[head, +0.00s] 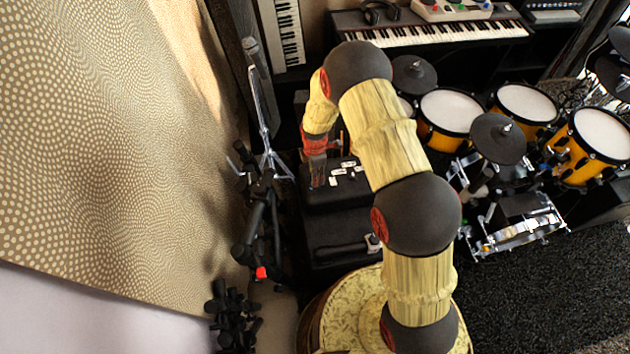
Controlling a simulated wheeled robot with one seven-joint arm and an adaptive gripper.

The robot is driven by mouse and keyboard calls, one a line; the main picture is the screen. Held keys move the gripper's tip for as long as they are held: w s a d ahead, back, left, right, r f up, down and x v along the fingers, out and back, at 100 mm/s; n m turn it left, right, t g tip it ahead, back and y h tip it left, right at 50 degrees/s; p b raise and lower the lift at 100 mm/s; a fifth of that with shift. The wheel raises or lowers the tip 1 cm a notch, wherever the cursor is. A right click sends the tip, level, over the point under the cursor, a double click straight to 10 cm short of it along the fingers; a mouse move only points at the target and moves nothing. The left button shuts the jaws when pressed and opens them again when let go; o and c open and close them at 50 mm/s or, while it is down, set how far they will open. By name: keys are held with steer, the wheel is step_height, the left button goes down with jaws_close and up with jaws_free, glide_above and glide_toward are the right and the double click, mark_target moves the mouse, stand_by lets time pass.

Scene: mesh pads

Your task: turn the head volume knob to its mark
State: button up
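My arm reaches away from me and bends down to the left. My gripper (317,172) points downward at the left part of a black box-shaped unit (338,199). Small white pieces or labels (340,175) show on top of the unit, just right of the gripper. Whether the fingers are open or shut is too small to tell, and so is whether they touch anything. I cannot make out the volume knob or its mark; they are too small or hidden by the gripper.
A keyboard (440,33) carries headphones and a white device (450,8) with coloured knobs at the back. A drum kit (450,108) stands right. A microphone stand (262,120) and black stands crowd the left, beside a dotted curtain (110,130). Dark carpet (530,290) is clear at lower right.

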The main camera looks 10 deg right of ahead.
steer(key=shift+f+b, duration=0.55)
steer(key=shift+f, duration=1.8)
steer(key=c, duration=0.4)
jaws_close()
